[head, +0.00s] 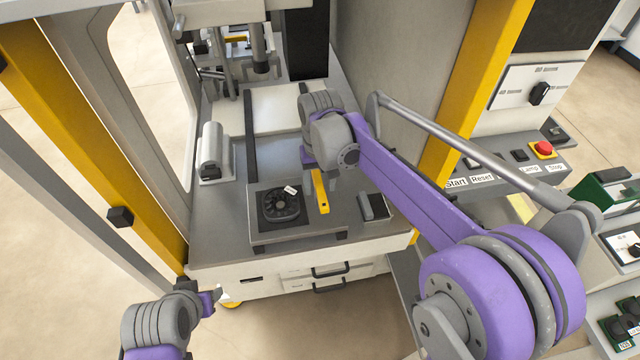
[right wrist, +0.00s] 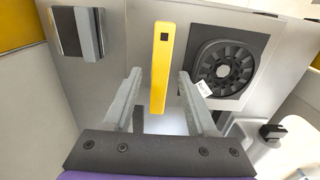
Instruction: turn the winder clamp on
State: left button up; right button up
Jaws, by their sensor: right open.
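The yellow bar (head: 320,191), which looks like the winder clamp's lever, lies on the grey fixture plate (head: 285,237). In the right wrist view the yellow bar (right wrist: 160,65) points up between my finger tips. My right gripper (right wrist: 159,76) is open, with one finger on each side of the bar and a gap on both sides. In the head view the right wrist hides most of this gripper and the bar's far end. A black round coil part (head: 280,205) with a white tag sits left of the bar. My left gripper (head: 217,296) is low at the left, its jaws unclear.
A grey block with a dark face (head: 373,207) stands right of the bar. A grey cylinder (head: 211,150) is at the left of the machine bed. A panel with a red button (head: 544,148) is at the right. Yellow posts (head: 95,130) frame the machine.

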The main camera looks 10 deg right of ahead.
jog(key=shift+f, duration=0.2)
grip_shut()
